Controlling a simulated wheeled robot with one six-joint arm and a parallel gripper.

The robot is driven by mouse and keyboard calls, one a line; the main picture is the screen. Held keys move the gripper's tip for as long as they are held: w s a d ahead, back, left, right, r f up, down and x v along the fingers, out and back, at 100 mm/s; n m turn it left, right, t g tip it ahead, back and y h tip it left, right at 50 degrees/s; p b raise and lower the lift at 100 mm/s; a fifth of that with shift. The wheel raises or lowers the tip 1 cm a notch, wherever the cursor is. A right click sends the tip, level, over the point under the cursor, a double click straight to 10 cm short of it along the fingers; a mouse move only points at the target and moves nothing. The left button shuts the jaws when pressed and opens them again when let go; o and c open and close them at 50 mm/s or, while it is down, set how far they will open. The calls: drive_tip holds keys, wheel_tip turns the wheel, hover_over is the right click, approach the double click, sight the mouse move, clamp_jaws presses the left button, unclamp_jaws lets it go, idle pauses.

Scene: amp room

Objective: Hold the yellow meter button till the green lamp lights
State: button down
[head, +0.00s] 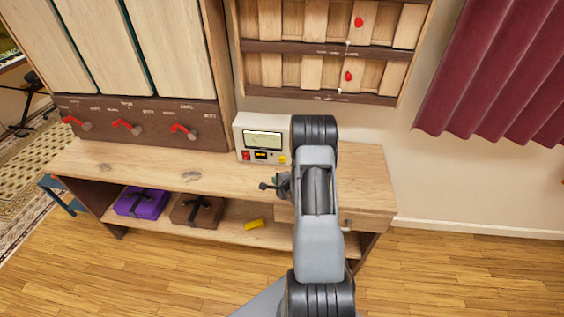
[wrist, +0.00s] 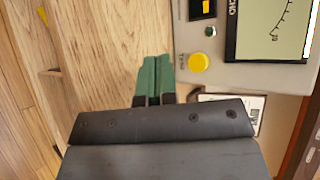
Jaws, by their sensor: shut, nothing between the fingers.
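The cream meter box (head: 241,130) stands on the wooden bench at the wall, with a pale dial screen on its front. Its round yellow button (wrist: 198,62) is clear in the wrist view and shows small at the lower right of the box in the head view (head: 282,160). A small dark green lamp (wrist: 210,31) sits near the button and looks unlit. My gripper (wrist: 157,62) is shut and empty, its green fingers together. Their tips are beside the button, to its left in the wrist view, apart from it. My arm hides part of the box's right side in the head view.
The bench top (head: 190,170) is clear left of the meter. A purple case (head: 142,202), a brown case (head: 197,211) and a yellow object (head: 255,224) lie on the shelf below. A label card (wrist: 235,98) shows near my fingers. Red-handled levers (head: 125,126) stand at left.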

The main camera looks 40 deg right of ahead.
sight(282, 160)
drive_tip(key=shift+s+f, duration=0.2)
drive_tip(key=shift+f, duration=0.25)
drive_tip(key=w+d+b, duration=0.1)
drive_tip(key=w+d, duration=0.3)
drive_tip(key=w, duration=0.1)
drive_tip(key=shift+d, duration=0.35)
drive_tip(key=shift+w+d+b, duration=0.35)
drive_tip(key=shift+w+d, duration=0.35)
drive_tip(key=shift+d, duration=0.05)
drive_tip(key=shift+w+d, duration=0.1)
drive_tip(key=shift+w, duration=0.05)
idle(1.6)
drive_tip(key=shift+w+d, duration=0.15)
drive_tip(key=shift+d, duration=0.05)
drive_tip(key=shift+w+d, duration=0.35)
drive_tip(key=shift+w, duration=0.05)
idle(3.6)
